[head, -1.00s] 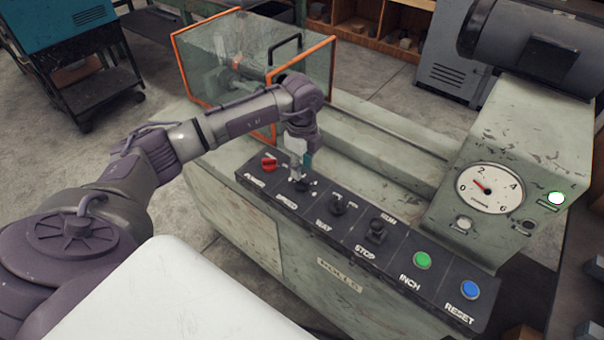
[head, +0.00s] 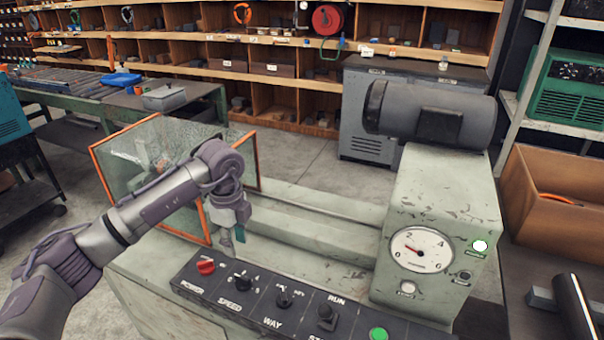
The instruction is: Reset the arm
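My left arm reaches in from the left in the head view. Its gripper (head: 226,240) points down over the back left of the control panel (head: 262,298), above and behind the speed knob (head: 243,281). It is apart from the knob and holds nothing that I can see. Its fingers are small and partly dark, so I cannot tell how far apart they are. The red power knob (head: 206,267) is to its left.
A machine housing with a gauge (head: 421,249) and a lit white lamp (head: 480,246) stands right of the panel. A clear guard with an orange frame (head: 120,172) stands behind my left arm. A green button (head: 378,334) shows at the bottom edge. Shelves (head: 270,50) line the back.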

